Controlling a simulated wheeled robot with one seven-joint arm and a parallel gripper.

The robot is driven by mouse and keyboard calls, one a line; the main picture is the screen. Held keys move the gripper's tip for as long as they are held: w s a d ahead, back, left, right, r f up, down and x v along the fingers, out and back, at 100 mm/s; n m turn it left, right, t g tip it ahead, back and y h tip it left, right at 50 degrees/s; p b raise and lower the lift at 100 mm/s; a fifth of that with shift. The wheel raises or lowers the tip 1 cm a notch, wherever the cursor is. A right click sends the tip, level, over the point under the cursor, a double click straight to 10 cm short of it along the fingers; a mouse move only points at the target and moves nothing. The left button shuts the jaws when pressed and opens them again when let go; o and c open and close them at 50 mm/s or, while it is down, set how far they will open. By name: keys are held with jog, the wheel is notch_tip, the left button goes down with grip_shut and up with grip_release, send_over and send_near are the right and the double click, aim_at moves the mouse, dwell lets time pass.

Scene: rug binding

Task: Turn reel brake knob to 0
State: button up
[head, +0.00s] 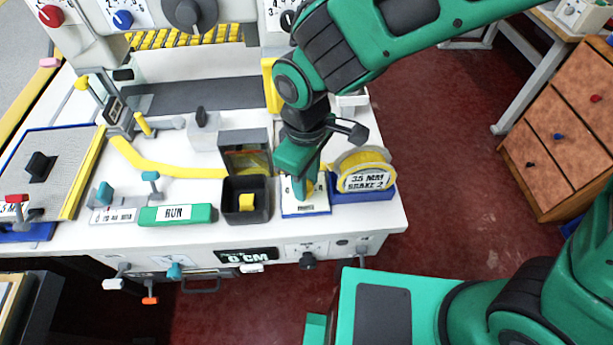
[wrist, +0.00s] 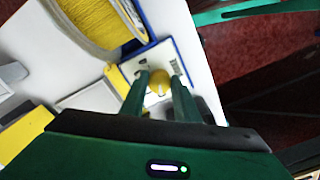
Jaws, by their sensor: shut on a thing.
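The reel brake knob (head: 311,187) is a small yellow knob on a white, blue-edged dial plate (head: 306,209) near the front right of the machine table. In the wrist view the knob (wrist: 160,80) sits between the two green fingers of my gripper (wrist: 161,88). My gripper (head: 306,187) points down over the plate and is shut on the knob. The fingers hide most of the knob in the head view, and its pointer and the dial marks cannot be read. The yellow reel (head: 362,160) stands right beside it in a blue holder, with a label reading "35 MM BRAKE 2" (head: 367,180).
A dark open box (head: 246,213) with a yellow block inside stands just left of the plate. A green RUN bar (head: 178,214) lies further left. Red floor (head: 440,180) lies open to the right.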

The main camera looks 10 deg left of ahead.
jog(key=shift+w+d, duration=0.15)
jog(key=o, duration=1)
jog(key=shift+o, duration=0.2)
notch_tip(320, 180, up, 11)
jog(key=shift+f, duration=0.15)
